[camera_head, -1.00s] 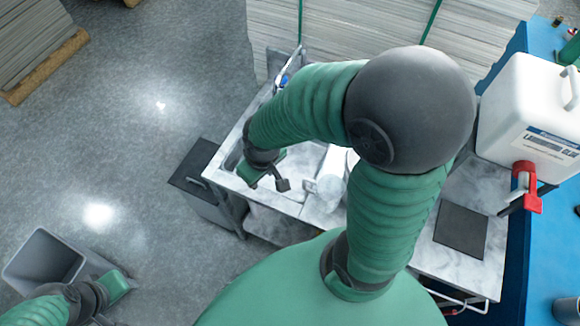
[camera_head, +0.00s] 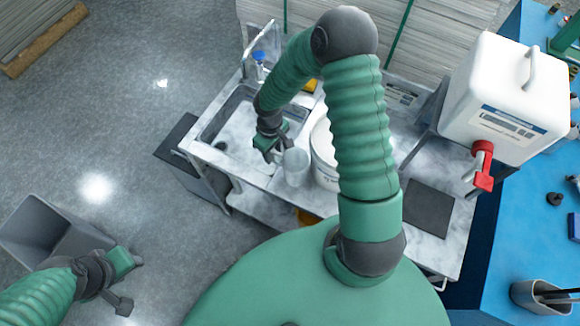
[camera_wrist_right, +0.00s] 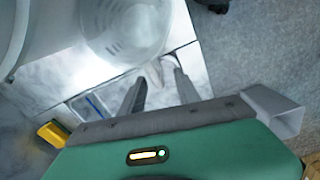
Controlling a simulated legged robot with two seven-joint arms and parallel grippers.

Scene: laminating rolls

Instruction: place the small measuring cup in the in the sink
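A translucent cup, seemingly the small measuring cup (camera_head: 295,166), stands on the counter just left of a white bucket. My right gripper (camera_head: 271,152) is close to the cup's left side. The sink (camera_head: 205,131) is a recessed basin left of the cup, partly hidden by my right arm.
The white bucket (camera_head: 322,160) stands beside the cup, partly behind my right arm. A blue-capped bottle (camera_head: 259,62) is behind the sink. A large white canister (camera_head: 508,95) with a red tap and a dark mat (camera_head: 427,208) are to the right. A grey bin (camera_head: 45,235) stands on the floor.

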